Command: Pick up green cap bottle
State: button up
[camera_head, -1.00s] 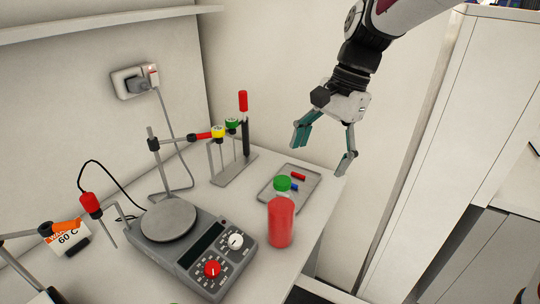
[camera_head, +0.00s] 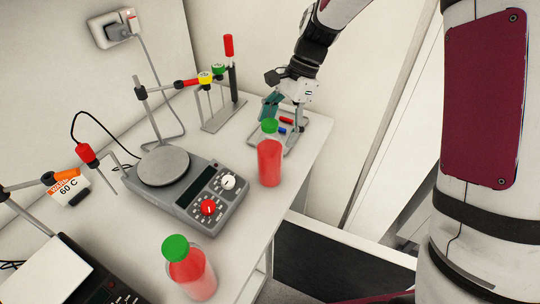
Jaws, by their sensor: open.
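A bottle of red juice with a green cap (camera_head: 270,163) stands upright on the table near its right edge. A second green-capped bottle of red juice (camera_head: 192,270) stands upright at the front of the table. My gripper (camera_head: 278,122) is open and points down over the grey tray, just behind the first bottle. Its fingers are partly hidden behind that bottle's cap, and I cannot tell whether they touch anything.
The grey tray (camera_head: 316,121) holds small red and blue pieces. A hotplate (camera_head: 205,197) with knobs stands left of the first bottle. A rack with colored caps (camera_head: 222,117) stands behind. A dark device (camera_head: 95,285) sits front left. Bare table lies between the two bottles.

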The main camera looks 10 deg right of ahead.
aim_at(270, 145)
jog(key=x, duration=0.1)
jog(key=p+x, duration=0.1)
jog(key=x, duration=0.1)
jog(key=s+x, duration=0.1)
jog(key=shift+a+f, duration=0.15)
jog(key=shift+a, duration=0.2)
jog(key=shift+a+f, duration=0.1)
jog(key=shift+f, duration=0.35)
jog(key=c, duration=1.8)
jog(key=shift+c, duration=0.2)
jog(key=shift+r, duration=0.15)
